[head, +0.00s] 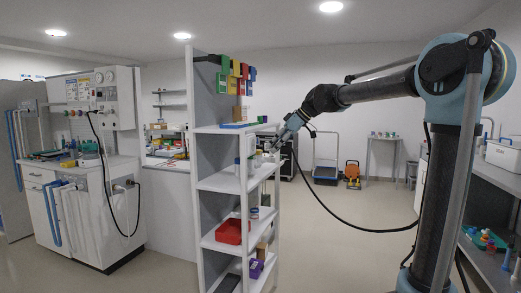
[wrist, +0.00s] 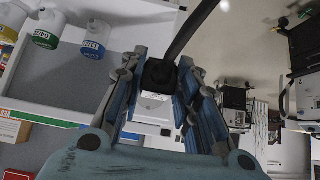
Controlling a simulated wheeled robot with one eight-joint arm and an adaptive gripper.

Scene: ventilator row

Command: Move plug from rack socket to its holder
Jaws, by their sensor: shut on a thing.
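My gripper (head: 283,138) is at the upper part of the white shelf rack (head: 207,175), by its right side. In the wrist view its two blue fingers (wrist: 160,64) are closed on a black plug (wrist: 160,75), with a thick black cable (wrist: 190,30) running up and to the right. A pale block (wrist: 154,107) shows right by the plug; I cannot tell whether it is the rack socket or the holder, or whether the plug is seated in it. In the head view the plug is too small to make out.
Bottles with green, yellow and blue labels (wrist: 95,38) stand on a shelf close to the left finger. A red bin (head: 232,231) sits lower in the rack. A ventilator bench (head: 90,170) is at left. The black cable (head: 345,219) hangs across open floor right of the rack.

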